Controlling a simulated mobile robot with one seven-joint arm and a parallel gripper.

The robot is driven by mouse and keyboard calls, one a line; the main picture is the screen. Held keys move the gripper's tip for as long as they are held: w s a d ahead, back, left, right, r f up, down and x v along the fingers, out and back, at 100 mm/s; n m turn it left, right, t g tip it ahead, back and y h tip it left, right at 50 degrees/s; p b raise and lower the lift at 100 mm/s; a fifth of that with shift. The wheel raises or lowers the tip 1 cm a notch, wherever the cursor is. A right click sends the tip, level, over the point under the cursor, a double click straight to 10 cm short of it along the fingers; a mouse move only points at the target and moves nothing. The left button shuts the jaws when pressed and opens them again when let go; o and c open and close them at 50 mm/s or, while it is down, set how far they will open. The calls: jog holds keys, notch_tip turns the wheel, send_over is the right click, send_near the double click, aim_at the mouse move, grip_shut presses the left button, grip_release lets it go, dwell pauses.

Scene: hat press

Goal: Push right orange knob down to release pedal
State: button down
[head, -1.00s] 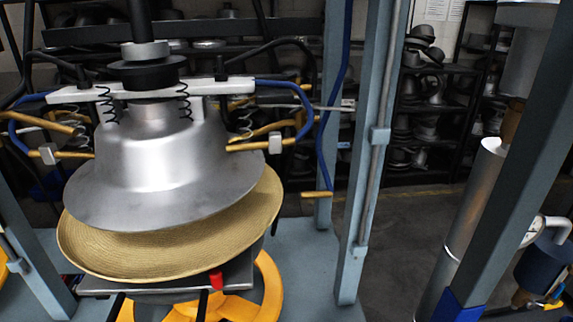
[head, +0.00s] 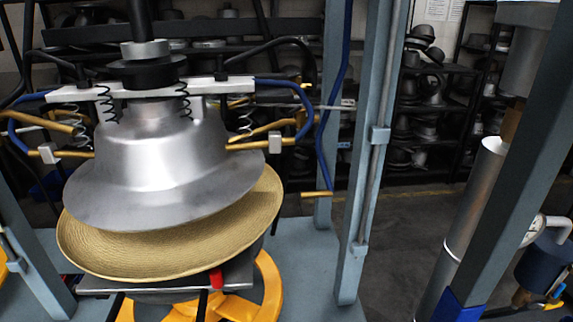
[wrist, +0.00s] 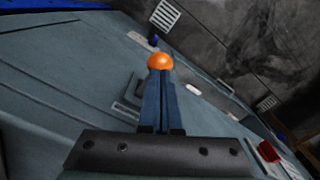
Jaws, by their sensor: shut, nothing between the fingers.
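An orange round knob (wrist: 160,61) shows in the upper middle of the wrist view, in front of a grey-blue metal surface. My gripper (wrist: 160,78) is in the wrist view with its two dark blue fingers together, pointing at the knob. The fingertips overlap the lower edge of the knob in the picture; I cannot tell whether they touch it. Nothing is held between the fingers. The head view shows neither the knob nor my gripper, and I see no pedal in either view.
In the head view, a metal press head (head: 160,170) hangs over a straw hat (head: 255,225). A grey-blue post (head: 365,170) stands right of it. Shelves (head: 425,110) are at the back. A red part (wrist: 268,152) is at lower right in the wrist view.

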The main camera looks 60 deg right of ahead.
jog(key=shift+f+b, duration=1.6)
jog(key=shift+f, duration=0.7)
jog(key=shift+r, duration=0.1)
notch_tip(320, 180, up, 8)
jog(key=p, duration=0.8)
